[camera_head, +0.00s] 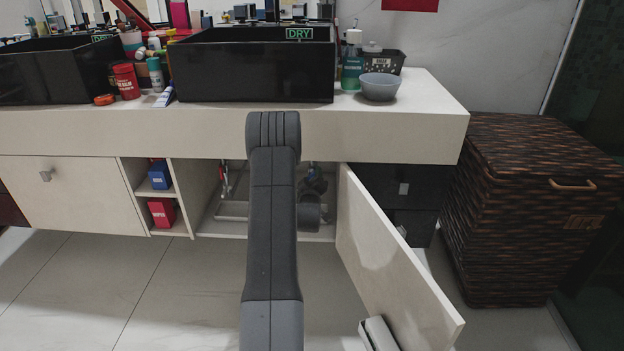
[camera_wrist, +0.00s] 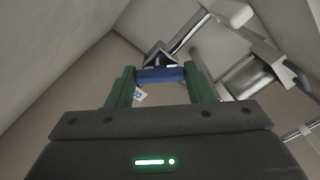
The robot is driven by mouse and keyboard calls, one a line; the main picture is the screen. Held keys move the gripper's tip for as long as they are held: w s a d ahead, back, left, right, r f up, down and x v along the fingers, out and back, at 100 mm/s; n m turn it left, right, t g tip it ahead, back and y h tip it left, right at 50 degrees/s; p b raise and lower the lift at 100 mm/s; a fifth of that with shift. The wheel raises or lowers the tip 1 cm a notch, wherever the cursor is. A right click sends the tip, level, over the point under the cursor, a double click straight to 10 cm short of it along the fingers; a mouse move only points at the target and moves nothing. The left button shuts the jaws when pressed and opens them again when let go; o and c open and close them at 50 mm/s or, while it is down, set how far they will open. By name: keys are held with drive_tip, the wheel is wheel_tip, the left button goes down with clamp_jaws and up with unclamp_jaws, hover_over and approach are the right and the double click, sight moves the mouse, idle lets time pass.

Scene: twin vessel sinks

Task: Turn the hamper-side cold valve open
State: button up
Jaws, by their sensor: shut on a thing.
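In the wrist view, my gripper (camera_wrist: 161,82) has its two green fingers closed on the sides of a blue valve handle (camera_wrist: 160,74). The handle lies level across the picture between the fingertips. A metal valve body and pipe (camera_wrist: 182,38) run up and right behind it. A white tag with blue marking (camera_wrist: 139,95) shows beside the left finger. In the head view, my arm reaches into the open cabinet (camera_head: 208,205) under the sink counter and hides the held handle. The brown woven hamper (camera_head: 540,215) stands at the right end of the counter.
The open cabinet door (camera_head: 385,255) swings out to the right of my arm. A red-handled valve (camera_head: 225,178) shows inside, left of my arm. Further metal plumbing (camera_wrist: 250,75) lies right of my gripper. Tiled floor (camera_head: 130,285) is clear at left.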

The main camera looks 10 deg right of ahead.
drive_tip(key=shift+n, duration=1.3)
drive_tip(key=o, duration=1)
drive_tip(key=p+v, duration=0.3)
drive_tip(key=v, duration=1.1)
drive_tip(key=shift+w, duration=0.1)
